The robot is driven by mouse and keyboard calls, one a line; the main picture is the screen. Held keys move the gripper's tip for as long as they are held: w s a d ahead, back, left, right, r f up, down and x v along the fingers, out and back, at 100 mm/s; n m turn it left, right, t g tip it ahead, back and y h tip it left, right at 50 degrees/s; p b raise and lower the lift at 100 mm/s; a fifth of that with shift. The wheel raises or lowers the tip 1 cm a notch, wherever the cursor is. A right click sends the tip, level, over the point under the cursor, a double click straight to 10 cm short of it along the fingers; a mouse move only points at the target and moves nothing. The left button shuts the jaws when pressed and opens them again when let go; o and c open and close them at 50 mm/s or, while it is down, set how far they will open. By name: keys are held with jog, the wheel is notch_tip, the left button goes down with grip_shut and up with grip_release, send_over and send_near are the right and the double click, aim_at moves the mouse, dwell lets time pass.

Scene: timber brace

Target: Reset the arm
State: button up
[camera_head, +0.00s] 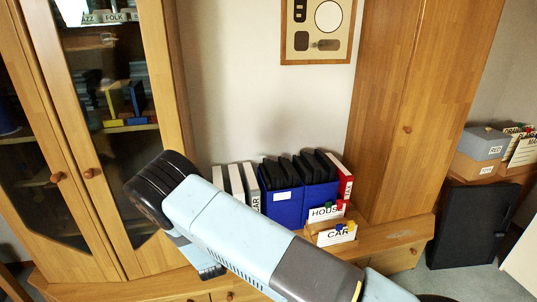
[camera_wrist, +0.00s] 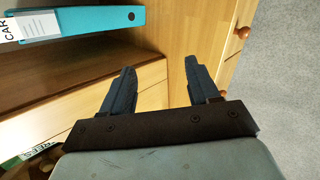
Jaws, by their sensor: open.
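My gripper (camera_wrist: 160,80) shows in the wrist view with its two dark fingers spread apart and nothing between them. Behind the fingers is light wooden furniture. In the head view my light blue and grey arm stretches from the lower right towards the middle left, in front of the wooden cabinet unit. The fingers themselves cannot be made out in the head view.
A glass-door cabinet (camera_head: 83,175) stands at left and a tall wooden cabinet (camera_head: 410,110) at right.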

jog(key=w+d+r+m+g, duration=0.1)
jog(key=w+d+r+m, duration=0.15)
jog(key=r, duration=0.55)
jog(key=w+d+r+m, duration=0.1)
jog(key=d+r+m, duration=0.2)
jog(key=r, duration=0.6)
jog(key=w+d+r+m+g, duration=0.1)
jog(key=w+d+r+m, duration=0.1)
jog(key=r, duration=0.6)
jog(key=s+d+r+m+g+y, duration=0.1)
jog(key=s+d+r+m, duration=0.15)
jog(key=d+r, duration=0.55)
jog(key=s+d+r+m+y, duration=0.1)
jog(key=s+d+r+m, duration=0.3)
jog(key=r, duration=0.7)
jog(key=s+d+r+m+h, duration=0.1)
jog(key=s+d+r+m, duration=0.5)
jog(key=s+d+r, duration=1.15)
jog(key=s+d+m+h, duration=0.2)
jog(key=s+d, duration=0.4)
jog(key=s, duration=0.5)
jog(key=shift+d+f+m, duration=0.15)
jog(key=shift+d+m, duration=0.15)
jog(key=shift+m, duration=0.1)
